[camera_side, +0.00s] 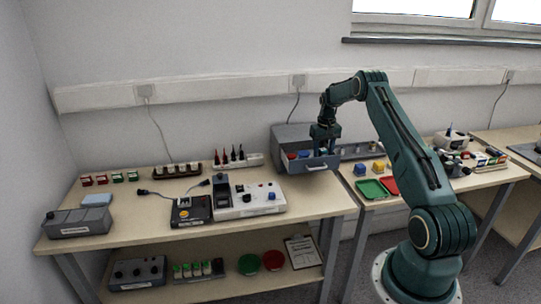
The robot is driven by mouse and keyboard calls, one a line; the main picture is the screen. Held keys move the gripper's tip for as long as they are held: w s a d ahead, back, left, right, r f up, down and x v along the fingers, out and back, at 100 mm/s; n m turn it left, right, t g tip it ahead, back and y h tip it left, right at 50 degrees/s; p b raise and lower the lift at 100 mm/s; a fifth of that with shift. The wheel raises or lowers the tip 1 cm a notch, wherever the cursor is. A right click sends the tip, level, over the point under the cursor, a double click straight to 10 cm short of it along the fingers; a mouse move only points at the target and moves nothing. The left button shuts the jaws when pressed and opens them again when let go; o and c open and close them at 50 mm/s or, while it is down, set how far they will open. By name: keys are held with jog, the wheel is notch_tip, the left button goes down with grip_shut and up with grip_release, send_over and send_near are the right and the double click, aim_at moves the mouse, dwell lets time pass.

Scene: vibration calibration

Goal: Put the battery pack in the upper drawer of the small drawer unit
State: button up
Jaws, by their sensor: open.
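The small grey drawer unit (287,134) stands at the back right of the left bench, against the wall. A drawer (322,166) of it is pulled out toward the front right, with a handle on its face. A red item (291,156) and a blue item (304,155) lie inside. My gripper (322,151) points down over the right part of the open drawer, with its jaws open. I cannot tell at this size whether its fingers touch anything. I cannot make out for certain which thing is the battery pack.
A white device (246,206) and a dark box (190,212) with a cable stand left of the drawer unit. A rack with probes (238,161) is behind them. Green (371,189) and red (391,186) trays lie on the right bench. The left bench's front strip is clear.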

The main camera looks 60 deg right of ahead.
aim_at(323, 150)
notch_tip(323, 150, up, 12)
dwell(0.6)
dwell(0.5)
jog(key=w+a+r+n+t, duration=0.1)
jog(key=w+a+r+n, duration=0.15)
jog(key=a+r, duration=1.05)
jog(key=s+a+r+n+t+h, duration=0.1)
jog(key=s+a+r, duration=0.15)
jog(key=a, duration=0.55)
jog(key=s+a+r+n+t, duration=0.1)
jog(key=a+r, duration=0.3)
jog(key=a, duration=0.4)
jog(key=s+a+r+n, duration=0.1)
jog(key=s+a+n, duration=0.1)
jog(key=s+a, duration=0.8)
jog(key=s+a+f+n+t+y, duration=0.1)
jog(key=s+a+f, duration=0.3)
jog(key=s+a, duration=0.4)
jog(key=s+n+t, duration=0.1)
jog(key=s, duration=0.2)
jog(key=shift+s+a+f+t, duration=0.2)
jog(key=shift+s+f+t, duration=0.1)
jog(key=shift+f, duration=0.1)
